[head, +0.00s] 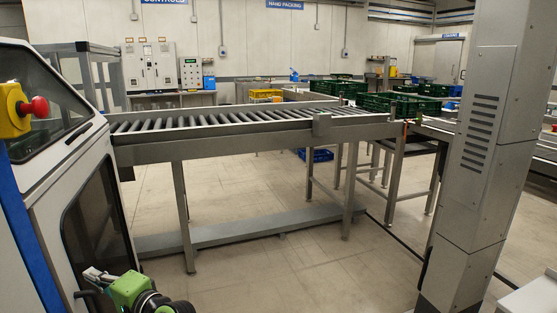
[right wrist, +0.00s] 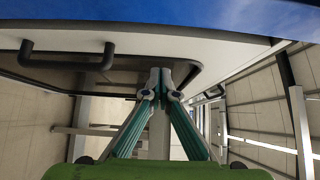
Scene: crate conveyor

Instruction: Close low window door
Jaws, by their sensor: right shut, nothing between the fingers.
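The low window door (head: 97,215) is a dark pane with rounded corners in the lower side of the white machine at the left of the head view. A dark bar handle (right wrist: 66,60) and a pale frame edge show at the upper left of the right wrist view. I cannot tell how far the door stands open. My right gripper (head: 93,275), with a green body, is in front of the pane's lower part. In the right wrist view its fingertips (right wrist: 160,78) are together and empty, close to the frame; contact cannot be told. My left gripper is out of view.
The machine's upper window (head: 40,90) and a red stop button on a yellow box (head: 36,106) are above. A roller conveyor (head: 230,120) runs right from the machine. A grey column (head: 485,150) stands at the right. Open floor (head: 270,255) lies between.

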